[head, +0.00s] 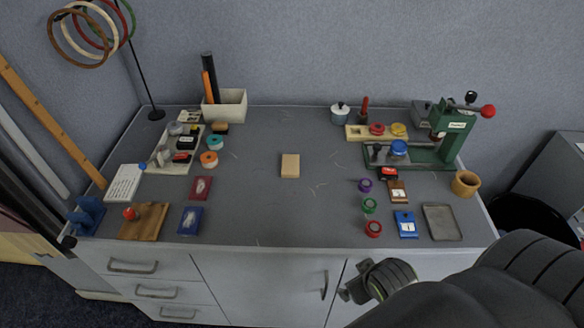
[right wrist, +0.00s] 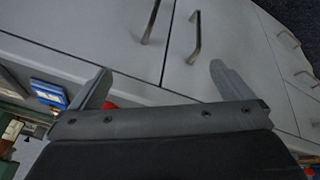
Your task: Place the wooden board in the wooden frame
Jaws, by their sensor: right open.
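A small tan wooden block (head: 290,166), which may be the wooden board, lies alone in the middle of the grey table. No piece is clearly a wooden frame; a brown wooden piece with a red knob (head: 144,221) sits at the front left, and a pale wooden holder (head: 376,133) at the back right. My right gripper (head: 352,284) hangs in front of the cabinet doors, below the table's front edge and away from these things. In the right wrist view its two fingers (right wrist: 163,88) are spread with nothing between them. My left gripper is out of view.
A green press (head: 447,135) stands at the back right, with a grey tray (head: 441,222) and small coloured tins in front. A white bin (head: 226,106) stands at the back left. The table's centre is mostly clear.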

